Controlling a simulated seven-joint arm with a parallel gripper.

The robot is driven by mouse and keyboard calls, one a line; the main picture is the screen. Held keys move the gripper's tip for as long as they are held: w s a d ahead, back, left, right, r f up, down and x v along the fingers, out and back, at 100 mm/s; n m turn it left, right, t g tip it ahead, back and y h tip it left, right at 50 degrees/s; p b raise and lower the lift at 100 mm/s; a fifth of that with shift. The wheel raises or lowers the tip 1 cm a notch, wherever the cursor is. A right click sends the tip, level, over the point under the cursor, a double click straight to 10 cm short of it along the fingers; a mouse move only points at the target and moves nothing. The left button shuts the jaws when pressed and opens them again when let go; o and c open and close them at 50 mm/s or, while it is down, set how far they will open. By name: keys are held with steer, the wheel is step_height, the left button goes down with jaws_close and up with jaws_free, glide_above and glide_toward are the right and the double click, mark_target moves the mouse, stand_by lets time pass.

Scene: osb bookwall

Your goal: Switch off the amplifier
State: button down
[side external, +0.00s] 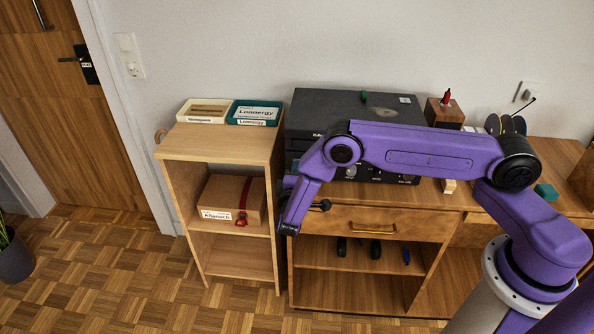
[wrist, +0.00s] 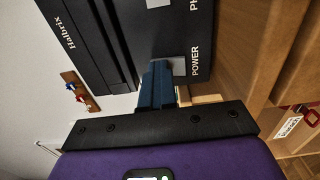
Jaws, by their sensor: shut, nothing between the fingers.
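The amplifier (side external: 345,104) is a black box on top of the wooden cabinet. My arm crosses in front of it and hides much of its front panel. In the wrist view its dark face (wrist: 110,35) carries the words "Halbrix" and "POWER". A light grey square, the power switch (wrist: 181,66), sits beside the word POWER. My gripper (wrist: 158,66) has its blue fingers shut and empty, with the tips right by this switch. I cannot tell whether they touch it. The switch's on or off state is not clear. In the side view the fingertips are hard to make out.
A lower wooden shelf (side external: 168,146) stands left of the cabinet, holding a white tray (side external: 204,111), a green tray (side external: 255,112) and a cardboard box (side external: 232,196). A wooden block with a red object (side external: 446,98) stands right of the amplifier. The floor in front is clear.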

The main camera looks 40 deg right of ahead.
steer(key=r+v, duration=0.1)
steer(key=v, duration=1.3)
steer(key=shift+r, duration=0.4)
